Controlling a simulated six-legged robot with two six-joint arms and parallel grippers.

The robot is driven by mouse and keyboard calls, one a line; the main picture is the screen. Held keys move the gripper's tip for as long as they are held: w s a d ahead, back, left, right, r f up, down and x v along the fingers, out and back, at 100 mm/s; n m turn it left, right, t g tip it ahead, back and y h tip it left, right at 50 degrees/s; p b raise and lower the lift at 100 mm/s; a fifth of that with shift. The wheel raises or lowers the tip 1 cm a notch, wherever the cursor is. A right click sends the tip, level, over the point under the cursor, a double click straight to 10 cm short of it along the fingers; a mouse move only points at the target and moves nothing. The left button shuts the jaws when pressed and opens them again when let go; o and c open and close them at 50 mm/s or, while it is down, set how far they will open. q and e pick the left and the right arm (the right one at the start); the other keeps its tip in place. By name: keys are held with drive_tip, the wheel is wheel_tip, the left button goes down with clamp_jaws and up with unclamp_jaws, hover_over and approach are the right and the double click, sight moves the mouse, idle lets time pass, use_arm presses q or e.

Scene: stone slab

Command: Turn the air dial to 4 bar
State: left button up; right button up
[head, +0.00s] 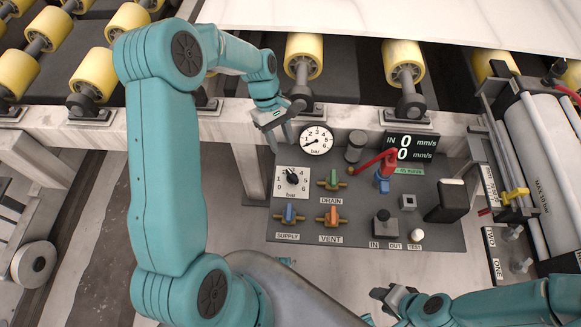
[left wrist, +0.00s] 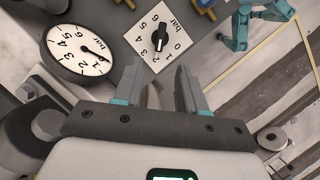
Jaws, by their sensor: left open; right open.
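The air dial (head: 292,177) is a black knob on a white plate numbered 0 to 6 bar. It also shows in the left wrist view (left wrist: 159,34), just beyond the fingertips. My right gripper (head: 376,304) is open and empty in front of the panel.
The grey panel (head: 350,205) also bears a green drain valve (head: 332,181), a blue supply valve (head: 289,215), an orange vent valve (head: 332,217) and a red-handled lever (head: 384,178). A speed display (head: 412,146) stands at the back. Yellow rollers (head: 404,62) lie behind the panel.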

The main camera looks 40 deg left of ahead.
sight(291, 173)
use_arm(q)
drive_tip(key=x, duration=1.1)
drive_tip(key=shift+s+f+b, duration=0.1)
drive_tip(key=shift+b, duration=0.25)
drive_tip(key=shift+c, duration=0.3)
clamp_jaws()
